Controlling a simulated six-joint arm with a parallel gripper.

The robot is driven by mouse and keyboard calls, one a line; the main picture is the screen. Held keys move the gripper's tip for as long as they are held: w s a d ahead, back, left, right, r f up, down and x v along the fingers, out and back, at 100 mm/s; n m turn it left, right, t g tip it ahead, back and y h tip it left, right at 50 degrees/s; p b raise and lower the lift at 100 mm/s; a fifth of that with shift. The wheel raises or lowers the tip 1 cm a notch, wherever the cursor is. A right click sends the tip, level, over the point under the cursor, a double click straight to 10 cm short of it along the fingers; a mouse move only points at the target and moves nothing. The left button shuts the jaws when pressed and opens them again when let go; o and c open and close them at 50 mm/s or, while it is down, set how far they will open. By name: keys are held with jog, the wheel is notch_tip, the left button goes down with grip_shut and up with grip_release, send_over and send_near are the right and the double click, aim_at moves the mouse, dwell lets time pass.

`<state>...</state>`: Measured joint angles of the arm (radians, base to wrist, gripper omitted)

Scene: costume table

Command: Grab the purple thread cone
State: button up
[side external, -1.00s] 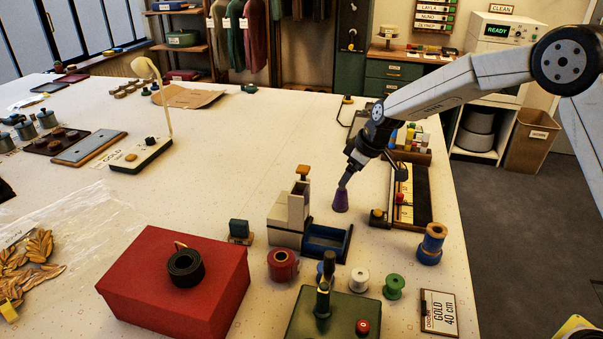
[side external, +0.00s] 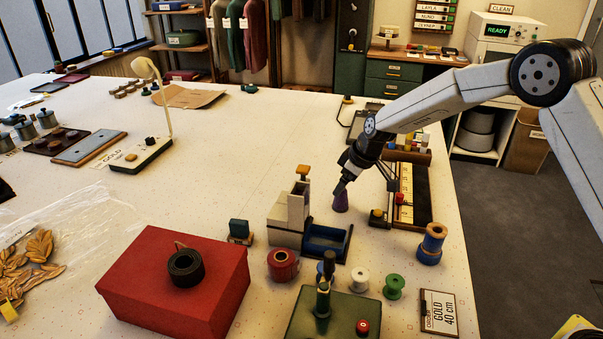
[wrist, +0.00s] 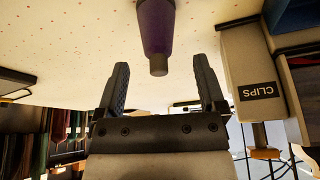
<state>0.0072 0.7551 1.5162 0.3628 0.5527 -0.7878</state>
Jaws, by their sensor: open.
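The purple thread cone (side external: 341,203) stands on the white table, right of the beige device with the blue tray. My gripper (side external: 346,186) is just above and beside the cone in the side view and overlaps its top. In the wrist view the cone (wrist: 155,30) hangs into the picture from the top edge, its narrow tip pointing toward my gripper (wrist: 162,85). The two dark fingers are apart with nothing between them. The cone's tip lies a little beyond the fingertips, roughly between their lines. The cone's far end is cut off by the wrist frame.
The beige device (side external: 288,228) with its blue tray (side external: 328,240) stands close left of the cone. It also shows in the wrist view with a CLIPS label (wrist: 258,91). Spools and a red box (side external: 180,285) stand in front.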

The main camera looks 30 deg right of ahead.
aim_at(341, 196)
jog(key=shift+x, duration=2.2)
jog(key=shift+d, duration=0.1)
grip_shut()
